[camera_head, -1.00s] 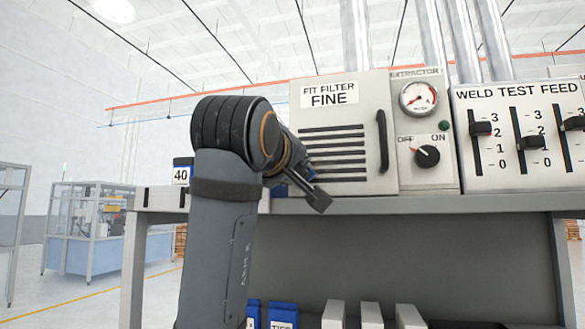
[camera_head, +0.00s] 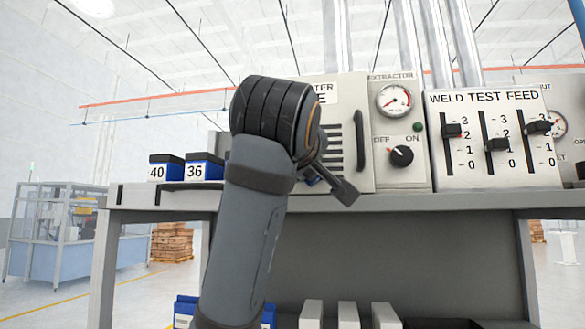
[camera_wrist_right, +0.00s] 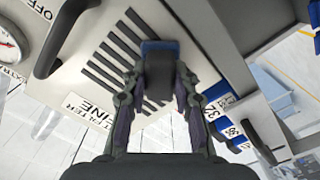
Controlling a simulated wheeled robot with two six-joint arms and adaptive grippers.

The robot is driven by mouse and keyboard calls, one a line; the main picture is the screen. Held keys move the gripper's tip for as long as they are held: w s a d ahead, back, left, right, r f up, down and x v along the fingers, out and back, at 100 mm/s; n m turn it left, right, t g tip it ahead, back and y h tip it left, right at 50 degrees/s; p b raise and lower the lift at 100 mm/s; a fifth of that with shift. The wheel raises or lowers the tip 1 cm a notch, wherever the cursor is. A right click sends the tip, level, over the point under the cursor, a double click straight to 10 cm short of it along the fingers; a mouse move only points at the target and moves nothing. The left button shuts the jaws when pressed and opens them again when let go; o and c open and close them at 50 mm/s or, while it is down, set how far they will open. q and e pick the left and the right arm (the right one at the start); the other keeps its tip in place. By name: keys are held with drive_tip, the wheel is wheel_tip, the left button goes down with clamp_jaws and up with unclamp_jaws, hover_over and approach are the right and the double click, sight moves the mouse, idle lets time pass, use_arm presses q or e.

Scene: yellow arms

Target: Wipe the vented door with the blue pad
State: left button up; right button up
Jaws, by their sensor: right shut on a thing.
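The vented door (camera_head: 350,100) is a pale panel with black slots, a label and a black upright handle (camera_head: 359,141). My right arm covers its left part in the head view. In the right wrist view the slots (camera_wrist_right: 117,57) run beside and behind the pad. My right gripper (camera_wrist_right: 160,85) is shut on the blue pad (camera_wrist_right: 160,45), which has a dark grey body between the fingers. The pad is in front of the door; I cannot tell whether it touches. In the head view the pad is mostly hidden behind my wrist. My left gripper is not in view.
The extractor panel (camera_head: 400,175) with gauge and knob adjoins the door on the right, then the weld test feed panel (camera_head: 490,165) with sliders. Blue boxes marked 40 (camera_head: 166,169) and 36 (camera_head: 203,169) stand left on the bench (camera_head: 140,197). More blue boxes sit below.

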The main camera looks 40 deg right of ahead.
drive_tip(key=shift+s+d, duration=0.5)
drive_tip(key=shift+s, duration=0.05)
drive_tip(key=shift+w+a, duration=0.1)
drive_tip(key=w+a, duration=0.5)
drive_tip(key=shift+w, duration=0.35)
drive_tip(key=shift+s, duration=0.1)
drive_tip(key=b+v, duration=0.2)
drive_tip(key=v, duration=0.3)
drive_tip(key=shift+s+a+b, duration=0.2)
drive_tip(key=shift+s+b, duration=0.05)
drive_tip(key=shift+b, duration=0.05)
